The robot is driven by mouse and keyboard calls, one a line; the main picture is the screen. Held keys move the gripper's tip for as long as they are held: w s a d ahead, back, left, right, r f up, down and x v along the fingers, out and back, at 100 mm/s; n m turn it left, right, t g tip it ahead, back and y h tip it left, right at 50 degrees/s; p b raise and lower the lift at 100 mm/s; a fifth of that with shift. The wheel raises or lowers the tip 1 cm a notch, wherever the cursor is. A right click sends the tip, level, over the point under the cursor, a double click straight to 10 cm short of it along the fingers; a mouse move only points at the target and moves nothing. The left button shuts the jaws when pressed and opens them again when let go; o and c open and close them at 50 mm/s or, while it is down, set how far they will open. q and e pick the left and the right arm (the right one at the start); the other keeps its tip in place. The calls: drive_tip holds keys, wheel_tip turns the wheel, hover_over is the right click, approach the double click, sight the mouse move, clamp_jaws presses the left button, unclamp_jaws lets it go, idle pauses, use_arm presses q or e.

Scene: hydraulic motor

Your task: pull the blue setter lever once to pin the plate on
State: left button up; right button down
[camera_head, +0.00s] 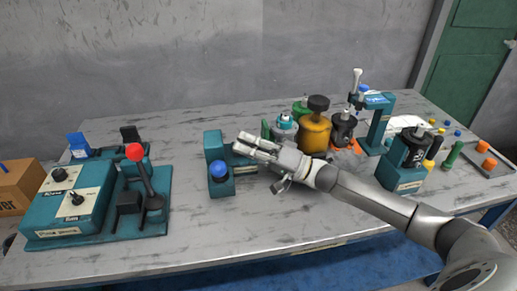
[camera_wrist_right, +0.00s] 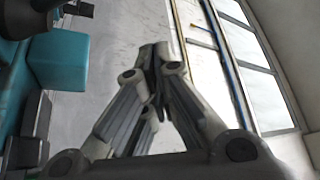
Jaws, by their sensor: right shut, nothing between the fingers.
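A blue ball knob (camera_head: 219,170), which looks like the end of the blue setter lever, sits at the front of a small teal fixture (camera_head: 216,147) in the middle of the bench. Its shaft is hidden from this angle. My right gripper (camera_head: 242,143) is shut and empty, with its fingertips close to the fixture's right side, behind and to the right of the knob. I cannot tell whether they touch the fixture. In the right wrist view the shut fingertips (camera_wrist_right: 155,52) show with nothing between them. I cannot make out the plate. My left gripper is out of view.
A teal pump panel (camera_head: 68,207) and a red-knobbed lever (camera_head: 135,152) stand at left. An amber canister (camera_head: 315,132), a teal press (camera_head: 378,130) and a teal stand (camera_head: 403,181) are at right. The bench front (camera_head: 235,240) is clear.

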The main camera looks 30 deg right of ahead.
drive_tip(key=a, duration=0.1)
drive_tip(key=a+f, duration=0.1)
drive_tip(key=a+p, duration=0.1)
drive_tip(key=a, duration=0.1)
drive_tip(key=shift+s+a+f, duration=0.1)
drive_tip(key=shift+s+f, duration=0.05)
drive_tip(key=shift+s, duration=0.15)
